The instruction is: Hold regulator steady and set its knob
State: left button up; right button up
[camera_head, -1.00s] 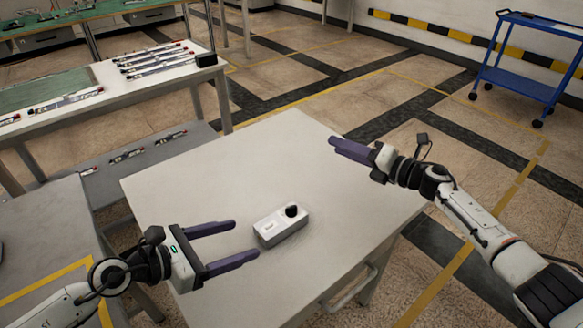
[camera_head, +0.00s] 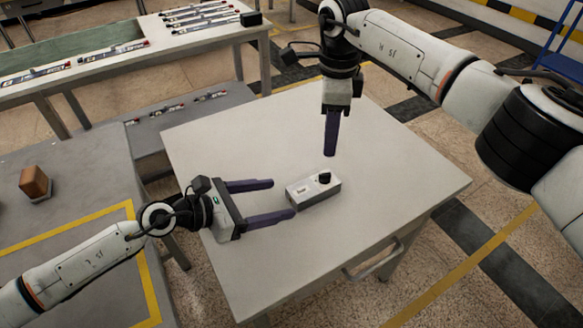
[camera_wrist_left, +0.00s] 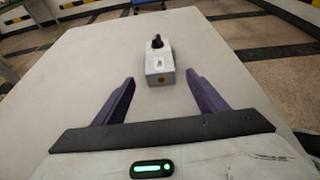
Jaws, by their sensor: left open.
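The regulator (camera_head: 312,191) is a small light-grey box lying on the white table. Its black knob (camera_head: 324,177) stands on top at the far right end. In the left wrist view the regulator (camera_wrist_left: 159,66) lies ahead, roughly centred between the fingers, with the knob (camera_wrist_left: 157,42) at its far end. My left gripper (camera_head: 283,199) is open and empty, its purple fingertips just left of the regulator's near end. My right gripper (camera_head: 330,154) points down above the table, a little behind the knob and apart from it. Its fingers overlap in this view, so their opening is hidden.
The white table (camera_head: 230,145) is otherwise clear around the regulator. A grey bench (camera_head: 75,180) with yellow tape and a brown block (camera_head: 35,183) is at left. A rear table (camera_head: 110,75) carries several slim parts. A blue cart (camera_head: 563,66) stands far right.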

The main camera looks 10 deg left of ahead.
aim_at(291, 196)
pick_arm(q)
jog(key=x, duration=0.6)
jog(key=c, duration=1.4)
pick_arm(e)
jog(key=shift+d+f+y, duration=0.1)
jog(key=shift+d+y, duration=0.2)
jog(key=shift+d, duration=0.05)
jog(key=shift+c, duration=0.5)
jog(key=w+d+r+n+g+y, duration=0.1)
jog(key=d+n+y, duration=0.2)
jog(key=d+y, duration=0.15)
jog(key=shift+h, duration=0.35)
jog(key=x, duration=1.1)
jog(key=shift+a+f, duration=0.15)
jog(key=shift+f, duration=0.05)
jog(key=shift+c, duration=0.2)
